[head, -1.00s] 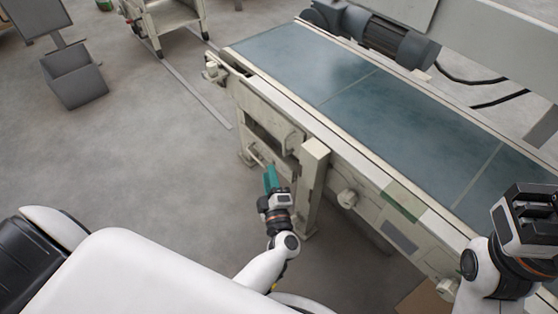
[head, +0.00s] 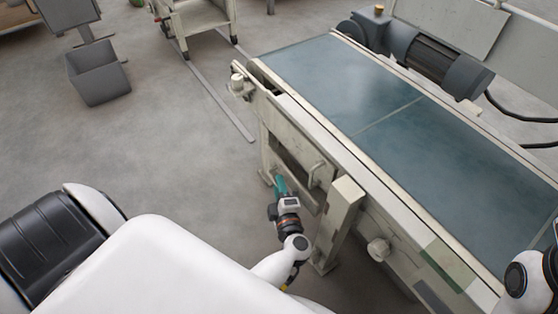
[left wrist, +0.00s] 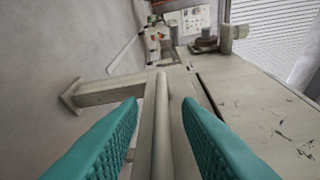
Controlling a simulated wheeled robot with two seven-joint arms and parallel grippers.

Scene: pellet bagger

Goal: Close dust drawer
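The pale side frame (head: 300,118) of the conveyor has a dark opening and, beside it, a panel with a bar handle (head: 316,174). I cannot tell for sure which part is the dust drawer. My left gripper (head: 281,184), with teal fingers, is low beside this frame, just left of the handled panel. In the left wrist view the gripper (left wrist: 160,135) is open, and a long pale bar (left wrist: 162,118) runs between its fingers with a gap on each side. The drawer's inside is hidden. Only my right arm's wrist shows at the right edge; its gripper is out of view.
A pale post (head: 341,212) stands close to the right of my left gripper. The blue belt (head: 400,125) lies above. A grey bin (head: 99,80) and a wheeled frame (head: 200,18) stand farther back.

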